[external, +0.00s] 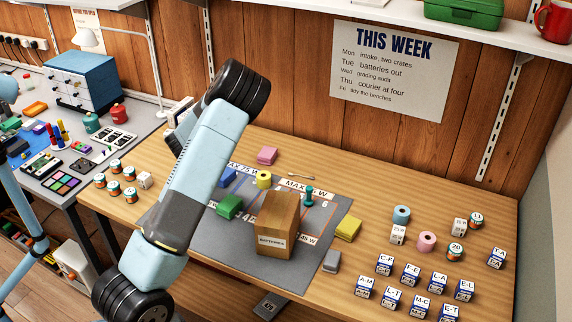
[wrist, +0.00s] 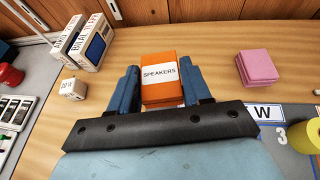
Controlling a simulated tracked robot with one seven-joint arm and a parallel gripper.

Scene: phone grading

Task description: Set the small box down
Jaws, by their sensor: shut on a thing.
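A small orange box (wrist: 162,92) with a white label reading SPEAKERS is in the middle of the wrist view. My gripper (wrist: 160,72) has its two blue fingers on either side of the box and is shut on it. The wood of the table shows around the box; I cannot tell whether its base touches the table. In the external view my arm hides both gripper and box.
White boxes (wrist: 92,42) and a small white cube (wrist: 74,87) stand left of the held box. A pink block (wrist: 257,68) lies to the right. A cardboard box (external: 277,224) stands on the grey mat (external: 255,272). Bare wood surrounds the held box.

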